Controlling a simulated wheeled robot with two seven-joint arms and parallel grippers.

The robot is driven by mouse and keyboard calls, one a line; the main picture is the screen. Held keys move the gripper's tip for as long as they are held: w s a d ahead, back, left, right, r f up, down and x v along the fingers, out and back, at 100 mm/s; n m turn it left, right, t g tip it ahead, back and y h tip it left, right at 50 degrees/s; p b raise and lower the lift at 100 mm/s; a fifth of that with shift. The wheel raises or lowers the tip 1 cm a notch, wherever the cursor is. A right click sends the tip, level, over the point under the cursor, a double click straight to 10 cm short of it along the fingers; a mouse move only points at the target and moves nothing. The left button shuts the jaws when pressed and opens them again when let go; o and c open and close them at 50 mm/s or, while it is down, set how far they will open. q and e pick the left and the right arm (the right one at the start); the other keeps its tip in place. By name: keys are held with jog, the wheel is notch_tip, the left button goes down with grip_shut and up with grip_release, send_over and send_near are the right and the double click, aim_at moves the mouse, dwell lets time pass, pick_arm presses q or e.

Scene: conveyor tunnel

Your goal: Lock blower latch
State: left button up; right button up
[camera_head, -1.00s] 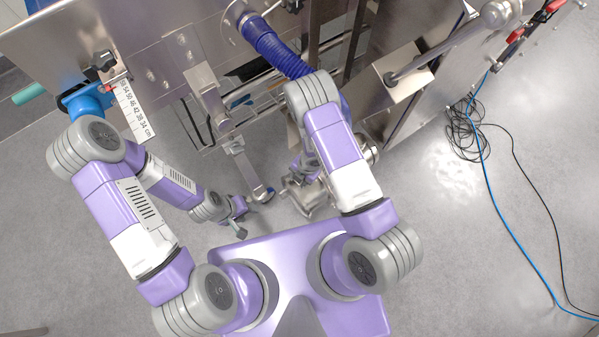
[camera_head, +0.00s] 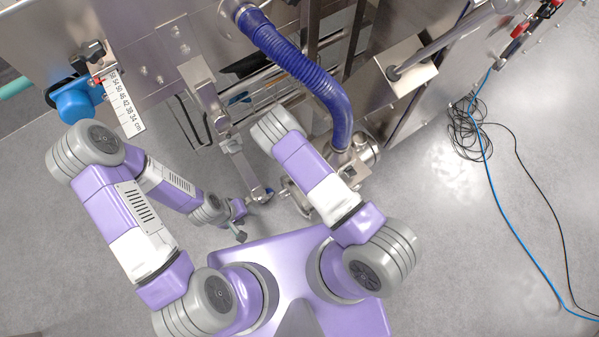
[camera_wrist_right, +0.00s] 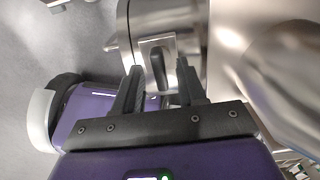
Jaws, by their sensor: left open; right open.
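The blower (camera_head: 364,153) is a shiny metal housing at the end of a ribbed blue hose, partly covered by my right arm in the head view. In the right wrist view, a metal latch-like part (camera_wrist_right: 157,62) with a dark oval recess lies straight ahead. My right gripper (camera_wrist_right: 161,72) is open, its two black fingers on either side of that part; I cannot tell whether they touch it. The right gripper is hidden in the head view. My left gripper (camera_head: 241,222) is open and empty over the floor, left of the blower.
The blue hose (camera_head: 300,65) arches from the machine to the blower. A metal bracket leg (camera_head: 243,165) stands between the arms. A ruler plate (camera_head: 124,103) and blue motor (camera_head: 75,102) are at left. Coiled cables (camera_head: 468,133) lie on the floor at right.

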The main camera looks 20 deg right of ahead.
jog(key=shift+f, duration=0.15)
jog(key=shift+c, duration=0.4)
grip_shut()
jog(key=shift+m, duration=0.3)
jog(key=m, duration=1.3)
jog(key=shift+m, duration=2.1)
